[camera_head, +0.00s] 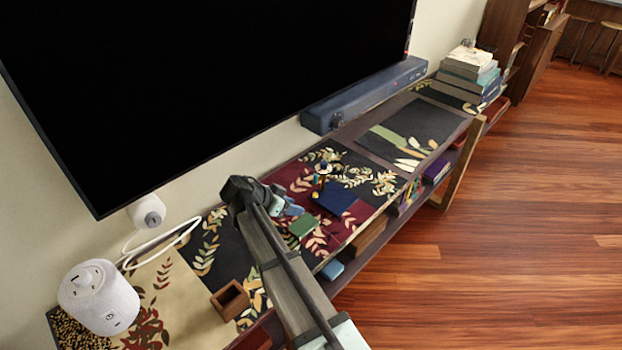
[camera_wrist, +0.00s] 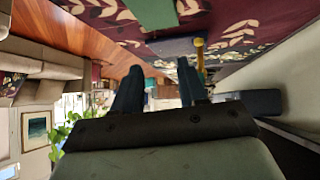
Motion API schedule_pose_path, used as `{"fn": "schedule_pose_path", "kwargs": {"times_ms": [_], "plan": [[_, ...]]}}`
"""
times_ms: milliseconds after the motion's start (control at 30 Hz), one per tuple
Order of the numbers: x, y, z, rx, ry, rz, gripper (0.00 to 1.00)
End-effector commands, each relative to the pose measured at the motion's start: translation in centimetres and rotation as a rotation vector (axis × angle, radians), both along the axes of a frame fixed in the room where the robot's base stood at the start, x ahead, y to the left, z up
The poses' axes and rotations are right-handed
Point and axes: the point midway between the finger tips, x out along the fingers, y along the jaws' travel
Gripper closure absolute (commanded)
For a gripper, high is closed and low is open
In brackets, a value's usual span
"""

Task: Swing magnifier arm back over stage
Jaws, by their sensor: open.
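A dark blue flat block (camera_head: 335,197), likely the magnifier's base, lies on the patterned cloth in the head view. A small yellow post (camera_head: 318,184) stands at its far left edge, with a small pale round part (camera_head: 323,168) beyond it; I cannot tell its details. In the wrist view, which looks upside down, the blue block (camera_wrist: 172,47) and yellow post (camera_wrist: 199,50) show past my fingertips. My gripper (camera_head: 291,208) is left of the block, low over the cloth. In the wrist view its fingers (camera_wrist: 160,68) are apart with nothing between them.
A brown open box (camera_head: 230,299) and white speaker (camera_head: 98,297) stand at the left. The television (camera_head: 220,70) and soundbar (camera_head: 366,94) are behind. A dark mat (camera_head: 425,122) lies to the right.

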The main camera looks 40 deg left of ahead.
Motion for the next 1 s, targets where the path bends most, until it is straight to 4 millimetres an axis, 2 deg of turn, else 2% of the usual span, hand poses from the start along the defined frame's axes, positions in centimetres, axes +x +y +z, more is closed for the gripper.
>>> {"fn": "schedule_pose_path", "kwargs": {"times_ms": [200, 400, 500, 767, 1000], "plan": [[0.8, 2.9, -0.9, -0.044, -0.349, -0.020, 0.58], [-0.1, 5.4, -0.8, -0.033, -0.621, 0.010, 0.58], [-0.5, 6.2, -0.7, -0.023, -0.701, 0.026, 0.58], [-0.5, 6.7, -0.5, -0.013, -0.764, 0.040, 0.58], [2.7, 6.2, -0.5, -0.014, -0.763, 0.038, 0.58]]}}
